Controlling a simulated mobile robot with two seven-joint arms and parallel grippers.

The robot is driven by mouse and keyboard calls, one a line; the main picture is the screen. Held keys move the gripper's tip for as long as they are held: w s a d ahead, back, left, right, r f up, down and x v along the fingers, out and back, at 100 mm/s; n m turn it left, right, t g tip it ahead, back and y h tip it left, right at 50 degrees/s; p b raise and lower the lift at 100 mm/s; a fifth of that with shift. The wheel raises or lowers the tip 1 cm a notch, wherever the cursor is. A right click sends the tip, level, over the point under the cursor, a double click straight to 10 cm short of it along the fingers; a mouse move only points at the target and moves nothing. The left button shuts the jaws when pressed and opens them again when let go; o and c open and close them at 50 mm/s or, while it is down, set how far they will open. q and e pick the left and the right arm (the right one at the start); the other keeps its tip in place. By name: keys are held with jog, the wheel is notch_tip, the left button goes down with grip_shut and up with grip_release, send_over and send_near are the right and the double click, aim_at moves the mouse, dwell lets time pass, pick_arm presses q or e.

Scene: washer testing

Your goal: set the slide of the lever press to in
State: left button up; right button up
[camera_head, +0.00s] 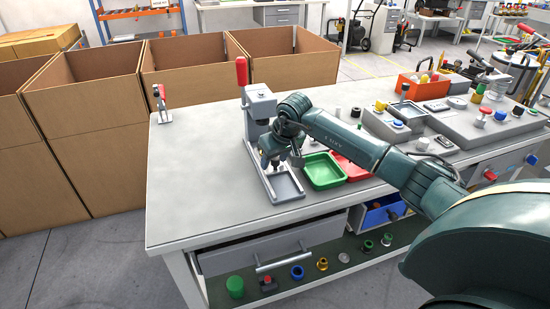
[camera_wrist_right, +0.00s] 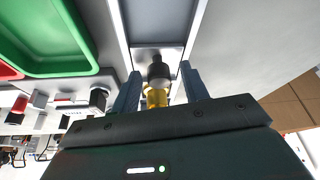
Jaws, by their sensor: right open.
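The lever press (camera_head: 259,103) stands upright on the grey table, a grey post with a red handle (camera_head: 242,70) pointing up. Its slide (camera_head: 284,188), a shallow grey tray on a base, sticks out at the front of the press, toward the table's near edge. The slide also shows in the right wrist view (camera_wrist_right: 160,18). My right gripper (camera_head: 272,168) is just in front of the press post, above the rear of the slide, and hides part of it. In the wrist view its fingers are apart, with a black-tipped brass part (camera_wrist_right: 158,75) between them; contact is unclear. My left gripper is not in view.
A green tray (camera_head: 323,171) and a red tray (camera_head: 353,166) stand right of the slide. A small red-handled clamp (camera_head: 160,103) is at the table's left corner. Grey consoles (camera_head: 470,125) with knobs fill the right. The table's left part is bare. Cardboard boxes (camera_head: 100,90) stand behind.

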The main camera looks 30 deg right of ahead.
grip_shut()
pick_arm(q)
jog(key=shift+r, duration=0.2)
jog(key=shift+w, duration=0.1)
